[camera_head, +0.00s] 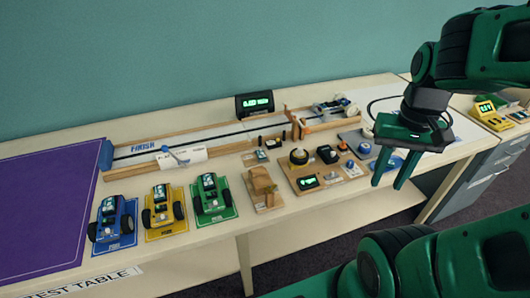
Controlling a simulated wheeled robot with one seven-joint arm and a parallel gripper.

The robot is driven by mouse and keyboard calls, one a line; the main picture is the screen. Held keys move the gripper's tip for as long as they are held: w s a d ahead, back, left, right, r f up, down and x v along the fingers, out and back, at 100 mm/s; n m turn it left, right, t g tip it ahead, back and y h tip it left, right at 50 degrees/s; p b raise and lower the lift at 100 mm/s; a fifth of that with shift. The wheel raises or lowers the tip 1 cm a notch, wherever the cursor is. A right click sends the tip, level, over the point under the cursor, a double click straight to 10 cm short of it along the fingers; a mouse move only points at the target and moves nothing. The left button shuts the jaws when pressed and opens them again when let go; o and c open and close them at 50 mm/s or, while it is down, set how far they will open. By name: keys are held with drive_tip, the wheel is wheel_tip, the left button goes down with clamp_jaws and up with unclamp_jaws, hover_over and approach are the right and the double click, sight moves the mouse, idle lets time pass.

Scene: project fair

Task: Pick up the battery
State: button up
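My gripper (388,184) hangs at the right, over the front part of the table. Its two green fingers point down and are apart, with nothing visible between them. I cannot pick out the battery for certain at this size. A small dark and pale piece (262,156) lies just in front of the track. A black block (326,154) sits on the wooden board (306,172); either could be a battery, but I cannot tell. My gripper is to the right of both and touches neither. It hides part of the table behind it.
Blue (112,221), yellow (163,211) and green (213,199) cars stand at the front left. A wooden ramp piece (262,187) is beside them. A long track (220,138) runs behind, with a lit display (254,104). A purple mat (45,210) is bare.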

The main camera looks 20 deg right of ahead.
drive_tip(key=shift+a, duration=0.1)
drive_tip(key=shift+o, duration=1.5)
drive_tip(key=shift+s+r, duration=0.2)
drive_tip(key=n+t, duration=0.6)
approach(261, 153)
drive_tip(key=shift+a+f, duration=0.3)
drive_tip(key=shift+f, duration=0.4)
drive_tip(key=shift+w+d+x, duration=0.1)
drive_tip(key=shift+d+x, duration=0.05)
drive_tip(key=shift+x, duration=1.5)
drive_tip(key=shift+w+d+x, duration=0.1)
drive_tip(key=shift+x, duration=1.55)
drive_tip(key=shift+r, duration=0.1)
